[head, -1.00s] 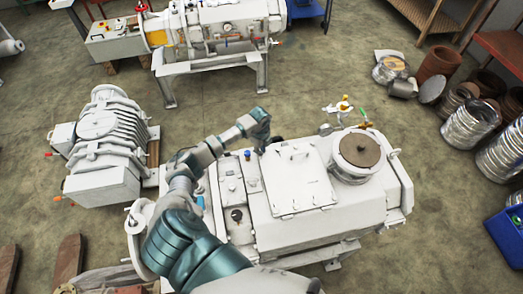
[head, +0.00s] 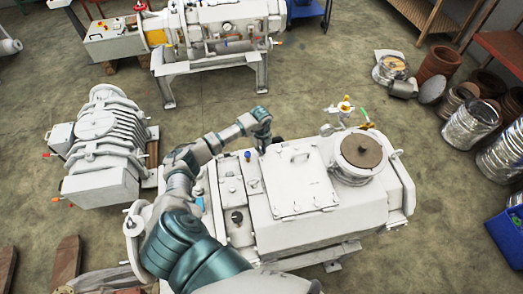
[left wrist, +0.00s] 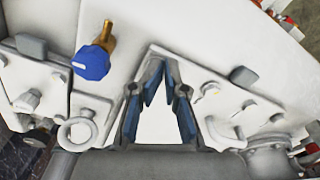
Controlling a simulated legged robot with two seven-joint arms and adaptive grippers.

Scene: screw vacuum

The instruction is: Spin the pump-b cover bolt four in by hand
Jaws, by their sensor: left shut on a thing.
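The white pump (head: 320,236) stands in the lower middle of the head view, with a square cover plate (head: 300,182) on top. My left gripper (head: 263,150) is at the pump's far edge, left of that plate, pointing down. In the left wrist view its blue-padded fingers (left wrist: 160,80) lean together at the tips, over white pump surface. It is shut on the cover bolt, which the fingers hide. A plate with several small bolts (left wrist: 225,100) lies right of the fingers. My right gripper is not in view.
A blue knob (left wrist: 91,62) with a brass stem and a lifting eye (left wrist: 77,132) stand left of the fingers. A round port (head: 361,152) rises at the pump's right end. A ribbed white machine (head: 103,145) stands on the left. Metal cans (head: 471,116) stand at right.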

